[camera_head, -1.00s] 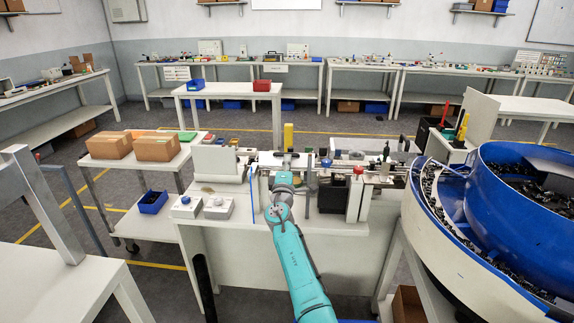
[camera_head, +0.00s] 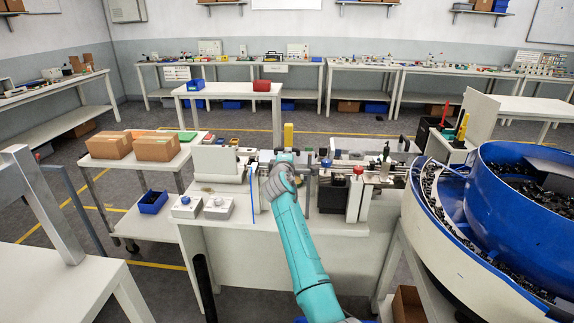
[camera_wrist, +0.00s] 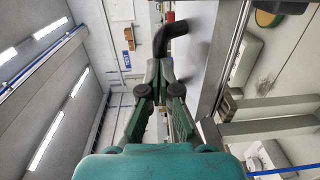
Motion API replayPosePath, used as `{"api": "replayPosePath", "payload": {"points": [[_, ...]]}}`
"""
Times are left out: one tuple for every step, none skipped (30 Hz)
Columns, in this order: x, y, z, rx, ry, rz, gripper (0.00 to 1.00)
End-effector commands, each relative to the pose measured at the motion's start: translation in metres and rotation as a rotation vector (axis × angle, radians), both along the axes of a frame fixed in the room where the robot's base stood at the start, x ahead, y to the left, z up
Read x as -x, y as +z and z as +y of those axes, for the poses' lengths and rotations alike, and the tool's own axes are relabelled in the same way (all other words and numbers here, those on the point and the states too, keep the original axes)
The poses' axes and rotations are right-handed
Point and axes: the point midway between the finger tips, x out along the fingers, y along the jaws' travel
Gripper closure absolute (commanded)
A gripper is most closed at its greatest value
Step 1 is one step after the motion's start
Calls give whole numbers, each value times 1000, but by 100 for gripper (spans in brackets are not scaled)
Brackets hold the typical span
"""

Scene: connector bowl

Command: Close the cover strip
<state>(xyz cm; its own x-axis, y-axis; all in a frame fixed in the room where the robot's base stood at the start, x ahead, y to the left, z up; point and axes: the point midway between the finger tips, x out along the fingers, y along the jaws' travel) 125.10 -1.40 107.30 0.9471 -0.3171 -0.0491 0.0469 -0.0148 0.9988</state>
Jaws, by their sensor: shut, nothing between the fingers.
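My gripper (camera_wrist: 160,72) shows in the wrist view with its dark green fingers together and nothing between them. A bent black bar or tube (camera_wrist: 168,36) lies just beyond the fingertips; I cannot tell whether they touch it. A smooth grey panel (camera_wrist: 198,50) and a long metal edge (camera_wrist: 234,50) run to the right of the fingers. I cannot tell for sure which part is the cover strip. In the head view, my arm hides my gripper and the middle of the machine bench (camera_head: 240,200).
White control boxes with knobs (camera_head: 218,207) stand left of my arm. A red-topped unit (camera_head: 357,190) stands to the right, beside the large blue bowl feeder (camera_head: 525,200). A thin blue upright line (camera_head: 252,195) is close on the arm's left. A yellow post (camera_head: 288,136) stands behind.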

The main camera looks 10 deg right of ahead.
Motion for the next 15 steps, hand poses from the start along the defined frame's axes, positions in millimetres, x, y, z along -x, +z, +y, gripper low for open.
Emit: {"api": "replayPosePath", "payload": {"points": [[-2,2,-1,-8,0,17,100],[-3,3,-1,-12,-1,31,100],[-5,4,-2,-17,0,49,100],[-6,4,-2,-23,0,64,100],[-7,6,-3,-29,0,79,100],[-9,7,-3,-35,0,101,100],[-11,7,-4,-40,0,119,100],[-12,8,-4,-47,0,138,100],[-15,9,-5,-56,0,165,100],[-16,9,-6,-62,-1,186,100],[-18,10,-7,-69,-1,208,100],[-20,11,-7,-79,-1,238,100],[-22,11,-8,-86,-1,260,100],[-24,11,-8,-93,0,281,100],[-26,11,-9,-102,-1,310,100]]}}
